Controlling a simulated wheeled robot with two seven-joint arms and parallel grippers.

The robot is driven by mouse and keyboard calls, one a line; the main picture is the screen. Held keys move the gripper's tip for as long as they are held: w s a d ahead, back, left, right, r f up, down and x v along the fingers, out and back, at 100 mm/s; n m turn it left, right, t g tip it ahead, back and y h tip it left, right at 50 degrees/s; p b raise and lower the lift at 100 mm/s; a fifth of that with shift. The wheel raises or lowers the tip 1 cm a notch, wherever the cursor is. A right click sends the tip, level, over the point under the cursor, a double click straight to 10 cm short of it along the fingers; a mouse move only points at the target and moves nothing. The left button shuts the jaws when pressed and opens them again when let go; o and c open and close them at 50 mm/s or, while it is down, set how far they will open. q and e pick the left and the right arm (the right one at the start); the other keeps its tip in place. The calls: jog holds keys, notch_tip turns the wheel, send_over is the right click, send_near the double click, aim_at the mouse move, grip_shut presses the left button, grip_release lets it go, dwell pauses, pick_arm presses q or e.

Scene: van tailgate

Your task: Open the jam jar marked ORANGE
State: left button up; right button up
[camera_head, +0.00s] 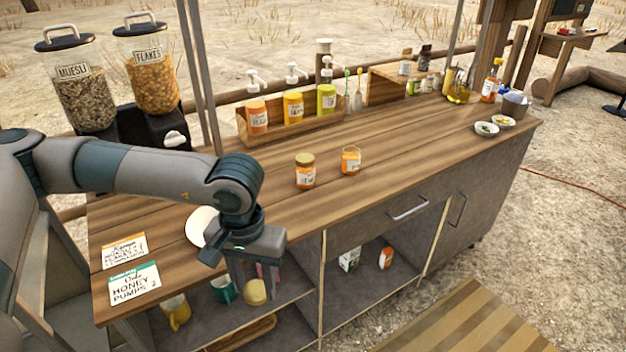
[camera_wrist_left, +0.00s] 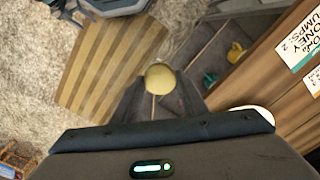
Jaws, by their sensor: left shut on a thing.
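My left gripper (camera_head: 255,281) hangs in front of the counter's near edge, pointing down. It is shut on a round, pale yellow lid (camera_head: 255,293). The lid also shows between the fingertips in the left wrist view (camera_wrist_left: 160,78). On the counter stands a jar with a gold lid (camera_head: 305,172) and an orange label, too small to read. Just right of it stands an upright jar with orange contents (camera_head: 351,161) and no visible lid. I cannot read which jar is marked ORANGE. My right gripper is out of view.
The wooden counter (camera_head: 420,150) has free room around the jars. Pump bottles (camera_head: 293,107) stand in a rack behind them. A white plate (camera_head: 201,226) lies partly behind my left arm. Mugs (camera_head: 222,291) stand on the shelf below, behind the gripper. Two note cards (camera_head: 134,285) lie at the left.

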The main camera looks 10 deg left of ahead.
pick_arm(q)
jog(key=s+f, duration=0.4)
jog(key=f, duration=1)
jog(key=shift+f, duration=0.3)
